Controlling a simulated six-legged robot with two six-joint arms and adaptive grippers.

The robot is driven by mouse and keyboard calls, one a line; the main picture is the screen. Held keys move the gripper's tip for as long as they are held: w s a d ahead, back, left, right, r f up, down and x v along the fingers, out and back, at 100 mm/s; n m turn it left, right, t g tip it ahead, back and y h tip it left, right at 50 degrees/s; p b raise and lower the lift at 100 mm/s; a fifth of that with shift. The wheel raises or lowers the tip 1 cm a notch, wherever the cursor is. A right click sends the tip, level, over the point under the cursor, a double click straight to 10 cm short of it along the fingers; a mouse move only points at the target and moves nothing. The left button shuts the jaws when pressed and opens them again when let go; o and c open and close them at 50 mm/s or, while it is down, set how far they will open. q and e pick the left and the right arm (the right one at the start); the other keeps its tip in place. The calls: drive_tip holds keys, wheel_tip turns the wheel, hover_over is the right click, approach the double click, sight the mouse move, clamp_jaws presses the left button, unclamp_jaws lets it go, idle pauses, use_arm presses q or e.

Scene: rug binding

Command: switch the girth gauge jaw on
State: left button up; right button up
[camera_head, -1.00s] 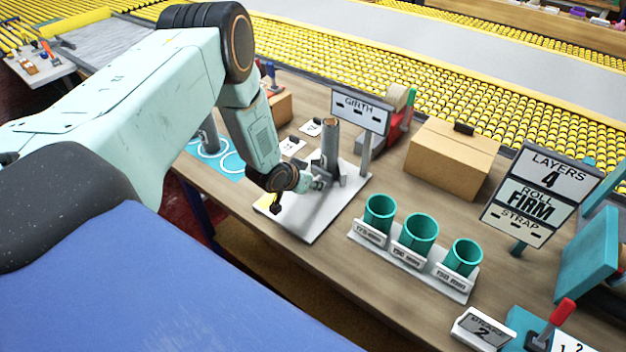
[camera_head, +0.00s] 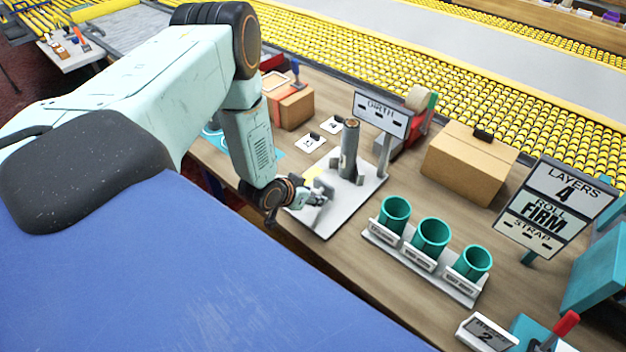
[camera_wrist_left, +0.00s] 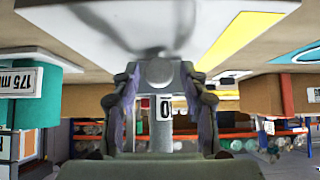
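The girth gauge is a pale plate (camera_head: 345,208) on the bench with an upright grey post (camera_head: 350,148) and a GIRTH sign (camera_head: 381,113) showing dashes. A yellow patch lies on the plate; it also shows in the left wrist view (camera_wrist_left: 238,38). My left gripper (camera_head: 322,194) is low over the plate's near-left part, in front of the post. In the left wrist view its two fingers (camera_wrist_left: 160,100) stand apart. My right gripper is out of view.
Three teal tubes (camera_head: 431,235) stand in a labelled rack right of the gauge. A cardboard box (camera_head: 468,163) and a LAYERS 4, ROLL FIRM sign (camera_head: 555,205) are farther right. Small white cards (camera_head: 311,143) and another box (camera_head: 291,108) lie behind the gauge.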

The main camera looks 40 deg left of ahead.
use_arm(q)
drive_tip(key=shift+o, duration=0.5)
drive_tip(key=shift+s, duration=0.1)
drive_tip(key=shift+w+d, duration=0.1)
drive_tip(key=shift+w, duration=0.15)
drive_tip(key=v, duration=1.2)
drive_tip(key=shift+f, duration=0.1)
drive_tip(key=shift+s, duration=0.15)
